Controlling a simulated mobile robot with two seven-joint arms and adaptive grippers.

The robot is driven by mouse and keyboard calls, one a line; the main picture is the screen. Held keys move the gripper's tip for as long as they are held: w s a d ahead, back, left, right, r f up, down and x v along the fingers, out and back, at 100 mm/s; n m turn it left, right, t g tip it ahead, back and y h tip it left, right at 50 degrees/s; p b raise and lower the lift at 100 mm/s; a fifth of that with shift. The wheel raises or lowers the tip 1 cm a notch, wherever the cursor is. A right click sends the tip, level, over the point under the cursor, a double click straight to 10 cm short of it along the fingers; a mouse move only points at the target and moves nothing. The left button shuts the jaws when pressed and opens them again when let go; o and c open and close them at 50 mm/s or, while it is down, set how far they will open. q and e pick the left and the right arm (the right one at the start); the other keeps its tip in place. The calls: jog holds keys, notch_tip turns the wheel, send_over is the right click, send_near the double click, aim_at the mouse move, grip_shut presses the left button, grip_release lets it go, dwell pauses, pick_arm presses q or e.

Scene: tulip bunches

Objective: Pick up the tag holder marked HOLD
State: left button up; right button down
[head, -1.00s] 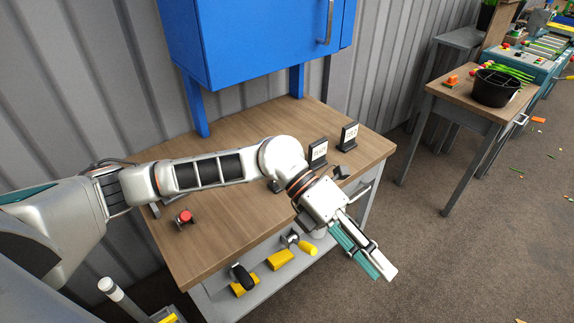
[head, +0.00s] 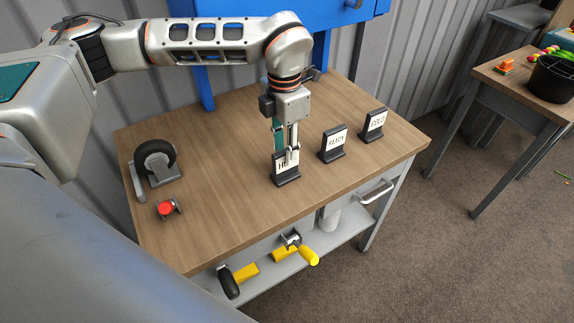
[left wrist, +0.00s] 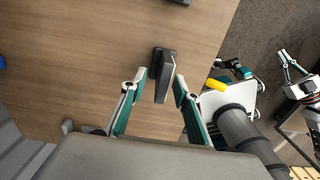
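The tag holder marked HOLD (head: 288,179) is a black stand with a white card, upright on the wooden bench. My left gripper (head: 285,152) points down over it and hides part of the card, leaving only the start of the word readable. In the left wrist view the holder (left wrist: 164,72) shows from above between the two spread fingers of my left gripper (left wrist: 158,84). The fingers are open, and I cannot tell whether either touches it. My right gripper (left wrist: 290,66) appears small at the right of the wrist view; its finger opening is unclear.
Two similar holders, READY (head: 333,144) and COLD (head: 373,126), stand to the right on the bench (head: 225,205). A black caster wheel (head: 156,162) and a red button (head: 165,208) are at the left. A blue cabinet (head: 350,30) hangs behind. The bench middle is clear.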

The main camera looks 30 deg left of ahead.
aim_at(286, 174)
pick_arm(q)
jog(key=f, duration=0.5)
jog(key=shift+s+d+f, duration=0.2)
jog(key=shift+f, duration=0.15)
grip_shut()
